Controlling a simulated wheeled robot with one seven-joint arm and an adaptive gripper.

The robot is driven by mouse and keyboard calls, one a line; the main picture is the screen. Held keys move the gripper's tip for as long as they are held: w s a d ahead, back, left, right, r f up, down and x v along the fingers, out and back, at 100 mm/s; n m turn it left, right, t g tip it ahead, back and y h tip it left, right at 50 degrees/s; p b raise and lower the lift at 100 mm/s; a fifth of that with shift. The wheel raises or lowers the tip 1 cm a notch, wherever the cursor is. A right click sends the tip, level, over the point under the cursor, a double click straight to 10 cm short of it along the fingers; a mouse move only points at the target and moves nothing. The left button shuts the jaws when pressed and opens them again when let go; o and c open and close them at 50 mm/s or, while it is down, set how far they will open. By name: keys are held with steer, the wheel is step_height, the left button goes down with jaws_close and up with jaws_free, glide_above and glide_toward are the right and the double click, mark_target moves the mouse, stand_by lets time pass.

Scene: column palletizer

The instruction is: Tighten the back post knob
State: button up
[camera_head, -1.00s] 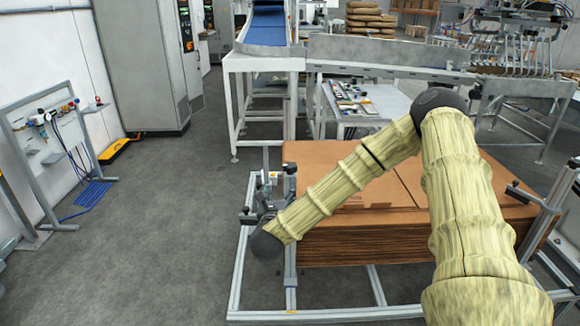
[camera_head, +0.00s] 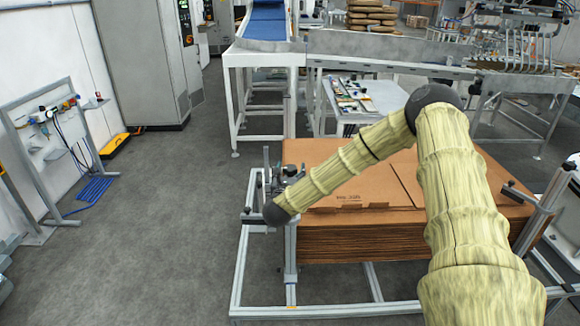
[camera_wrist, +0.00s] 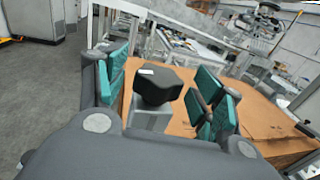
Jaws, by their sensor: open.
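A black lobed knob (camera_wrist: 157,90) with a small white mark on top sits on a grey metal post in the wrist view. My gripper (camera_wrist: 163,83) is open, with teal finger pads to the left and right of the knob. A gap shows on both sides, so the pads do not appear to touch it. In the head view my wrist is at the left edge of the cardboard stack (camera_head: 350,232). My arm and the fixture parts hide most of the gripper and the knob there.
The stack of brown cardboard sits in a metal frame (camera_head: 237,268). Another post with a black knob (camera_head: 519,190) stands at its right. A conveyor (camera_head: 268,45) and a table with small parts (camera_head: 372,98) are behind.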

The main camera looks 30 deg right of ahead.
steer(key=shift+w+d, duration=0.25)
steer(key=c, duration=1)
steer(key=shift+c, duration=0.2)
